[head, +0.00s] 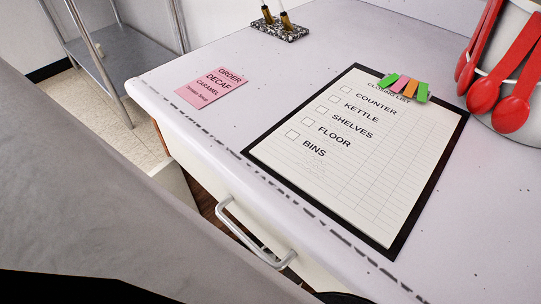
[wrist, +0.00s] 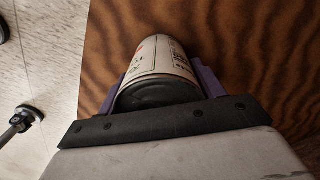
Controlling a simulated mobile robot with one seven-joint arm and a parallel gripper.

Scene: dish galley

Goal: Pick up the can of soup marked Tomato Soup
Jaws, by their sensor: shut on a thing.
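My gripper (wrist: 168,78) shows in the wrist view with its purple fingers on both sides of a can (wrist: 162,55). It is shut on the can. The can has a pale label with dark and reddish print and a dark end facing the camera. The print is too small and turned to read, so I cannot tell whether it says Tomato Soup. Behind the can is a brown wood-grained surface (wrist: 240,55); I cannot tell whether the can touches it. Neither gripper nor can shows in the head view.
The head view shows a pale counter (head: 300,65) with a checklist clipboard (head: 362,150), a pink order note (head: 212,87), a pot (head: 507,125) with red utensils (head: 485,95), and a speckled holder (head: 280,30). A metal shelf (head: 125,45) stands left. A drawer handle (head: 250,235) juts out.

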